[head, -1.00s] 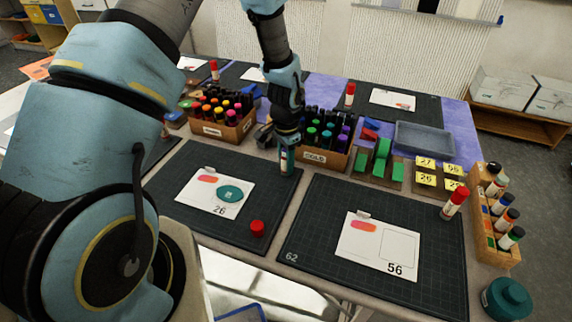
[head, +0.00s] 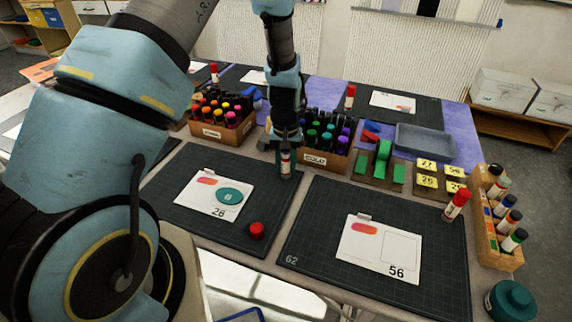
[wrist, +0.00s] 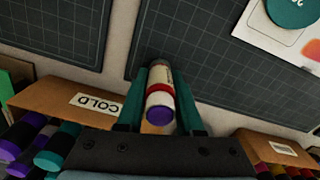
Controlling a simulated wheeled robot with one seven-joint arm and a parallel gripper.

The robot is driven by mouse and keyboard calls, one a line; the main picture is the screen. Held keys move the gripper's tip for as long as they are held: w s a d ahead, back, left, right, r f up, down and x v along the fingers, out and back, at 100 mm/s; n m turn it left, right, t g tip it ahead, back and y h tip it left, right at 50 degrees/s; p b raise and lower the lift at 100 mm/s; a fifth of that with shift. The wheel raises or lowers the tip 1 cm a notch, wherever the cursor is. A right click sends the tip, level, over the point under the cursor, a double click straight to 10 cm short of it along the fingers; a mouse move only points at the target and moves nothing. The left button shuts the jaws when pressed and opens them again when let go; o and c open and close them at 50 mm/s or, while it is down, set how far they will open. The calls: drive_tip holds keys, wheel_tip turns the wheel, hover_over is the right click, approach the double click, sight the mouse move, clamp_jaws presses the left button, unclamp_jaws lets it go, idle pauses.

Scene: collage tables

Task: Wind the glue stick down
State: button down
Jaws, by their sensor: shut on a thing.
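My gripper (head: 286,163) is shut on an uncapped glue stick (head: 286,158), which stands upright at the back right of the near left mat. In the wrist view the glue stick (wrist: 158,88) sits between the two teal fingers; it has a white body, a red band and a purple end facing the camera. I cannot tell how far the glue stands out. A red cap (head: 257,230) lies apart on the mat near its front edge. A card (head: 211,205) marked 26, with a teal disc (head: 229,196), lies left of the gripper.
Behind the gripper stand a marker box (head: 322,160) labelled COLD and another marker box (head: 222,128). A bottle rack (head: 500,225) stands at the right edge.

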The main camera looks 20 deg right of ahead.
idle(0.3)
unclamp_jaws()
idle(0.6)
drive_tip(key=shift+r, duration=0.1)
drive_tip(key=shift+r+p, duration=2.55)
drive_tip(key=shift+r, duration=1.1)
drive_tip(key=shift+w+r, duration=0.1)
